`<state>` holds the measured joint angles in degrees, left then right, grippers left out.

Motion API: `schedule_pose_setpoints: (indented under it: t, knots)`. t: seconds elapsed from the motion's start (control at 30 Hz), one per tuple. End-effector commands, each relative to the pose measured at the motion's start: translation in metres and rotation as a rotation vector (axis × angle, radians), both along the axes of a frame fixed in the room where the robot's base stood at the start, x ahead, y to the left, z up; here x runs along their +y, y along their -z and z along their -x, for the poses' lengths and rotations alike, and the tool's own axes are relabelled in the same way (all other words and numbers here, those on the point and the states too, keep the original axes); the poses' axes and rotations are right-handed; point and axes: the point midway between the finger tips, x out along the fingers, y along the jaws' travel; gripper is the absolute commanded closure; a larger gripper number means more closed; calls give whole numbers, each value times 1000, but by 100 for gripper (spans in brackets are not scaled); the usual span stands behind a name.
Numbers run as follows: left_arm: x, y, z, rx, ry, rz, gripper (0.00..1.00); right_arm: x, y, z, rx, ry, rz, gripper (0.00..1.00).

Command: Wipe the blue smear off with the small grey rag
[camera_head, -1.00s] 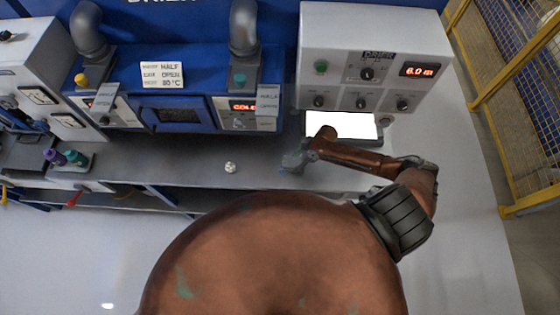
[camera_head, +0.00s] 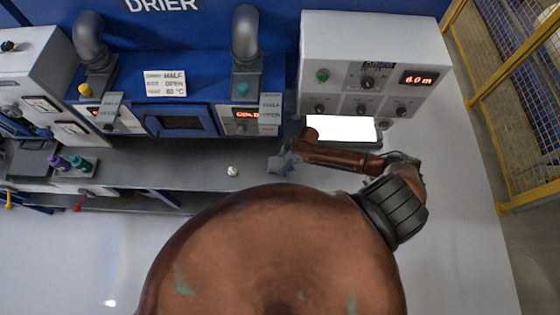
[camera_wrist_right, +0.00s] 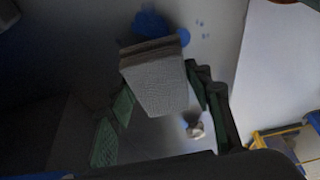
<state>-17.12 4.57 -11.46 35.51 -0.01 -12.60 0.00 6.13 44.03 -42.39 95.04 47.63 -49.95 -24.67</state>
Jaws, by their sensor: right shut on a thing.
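The small grey rag (camera_wrist_right: 158,88) is a folded, woven pad in the right wrist view. It sits between the dark green fingers of my right gripper (camera_head: 281,165), which is shut on it. The gripper is low over the grey bench, in front of the bright white panel. The blue smear (camera_wrist_right: 150,22) shows just beyond the rag's far edge and is partly hidden by it. In the head view the smear and rag are too small to tell apart from the gripper. My left gripper is in no view.
A small white crumpled thing (camera_head: 232,171) lies on the bench (camera_head: 205,160) left of the gripper. The blue drier (camera_head: 180,122) stands behind. A grey control box (camera_head: 368,65) overhangs the bright white panel (camera_head: 341,128). Coloured bottles (camera_head: 75,163) stand at the left.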

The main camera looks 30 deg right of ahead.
Motion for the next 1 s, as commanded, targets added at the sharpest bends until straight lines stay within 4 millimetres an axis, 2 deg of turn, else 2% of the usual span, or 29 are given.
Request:
schedule_pose_setpoints:
  t: [0.03,0.33,0.6,1.0]
  knots:
    - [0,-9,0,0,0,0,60,0,-9,1,0,0,0,73]
    - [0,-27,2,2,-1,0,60,0,-35,0,0,-3,1,73]
    - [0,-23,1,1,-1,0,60,4,-53,-3,0,-12,1,73]
    - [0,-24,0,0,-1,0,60,5,-56,-3,0,-12,0,73]
